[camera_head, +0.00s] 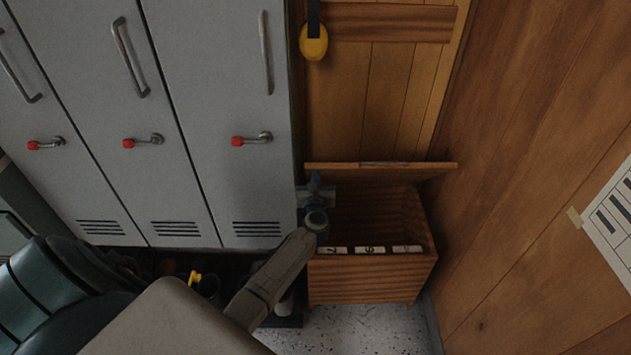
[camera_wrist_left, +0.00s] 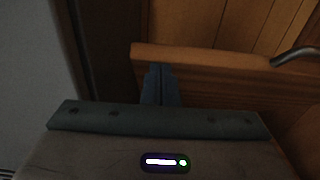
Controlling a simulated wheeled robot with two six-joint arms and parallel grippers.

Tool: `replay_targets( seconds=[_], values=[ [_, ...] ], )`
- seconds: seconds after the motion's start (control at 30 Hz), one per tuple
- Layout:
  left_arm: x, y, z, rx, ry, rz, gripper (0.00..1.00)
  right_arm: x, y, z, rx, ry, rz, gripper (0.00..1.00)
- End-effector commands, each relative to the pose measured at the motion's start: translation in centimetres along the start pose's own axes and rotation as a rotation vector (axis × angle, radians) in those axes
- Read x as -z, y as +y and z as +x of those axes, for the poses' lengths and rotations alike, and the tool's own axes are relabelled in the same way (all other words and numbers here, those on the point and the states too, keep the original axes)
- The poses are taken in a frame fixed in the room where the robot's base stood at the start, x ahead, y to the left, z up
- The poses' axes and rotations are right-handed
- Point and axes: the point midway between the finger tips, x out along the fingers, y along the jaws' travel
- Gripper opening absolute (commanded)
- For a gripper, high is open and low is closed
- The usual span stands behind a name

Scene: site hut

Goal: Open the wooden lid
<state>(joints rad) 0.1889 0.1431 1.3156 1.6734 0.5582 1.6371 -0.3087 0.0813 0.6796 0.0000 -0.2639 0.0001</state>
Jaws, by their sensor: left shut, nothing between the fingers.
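The wooden lid (camera_head: 435,169) stands raised at the back of the wooden box (camera_head: 365,283), and the box's inside shows. A metal handle (camera_head: 384,163) sits on the lid's top edge; it also shows at the right of the left wrist view (camera_wrist_left: 296,56). My left gripper (camera_head: 315,180) is at the lid's left end, with its fingers shut and empty. In the left wrist view the shut fingers (camera_wrist_left: 160,84) overlap the lid's board (camera_wrist_left: 215,66); I cannot tell whether they touch it. My right gripper is not in view.
Grey lockers (camera_head: 215,100) with red-tipped latches stand to the left. White numbered items (camera_head: 370,249) show inside the box. A wooden wall (camera_head: 530,130) closes the right side. Yellow ear defenders (camera_head: 313,45) hang above. Speckled floor (camera_head: 370,330) is clear in front.

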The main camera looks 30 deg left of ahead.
Motion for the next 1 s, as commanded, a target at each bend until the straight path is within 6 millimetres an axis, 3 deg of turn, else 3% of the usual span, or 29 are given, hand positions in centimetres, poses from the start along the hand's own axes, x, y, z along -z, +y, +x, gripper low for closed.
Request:
replay_targets(
  seconds=[0.33, 1.0],
  values=[
    [-1.2, 0.0, 1.1, 0.000, -0.002, 0.000, 0.00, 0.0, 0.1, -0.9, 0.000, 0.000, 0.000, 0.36],
    [-1.4, 0.0, 1.4, 0.000, -0.002, 0.000, 0.00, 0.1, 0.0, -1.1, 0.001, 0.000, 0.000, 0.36]
  ],
)
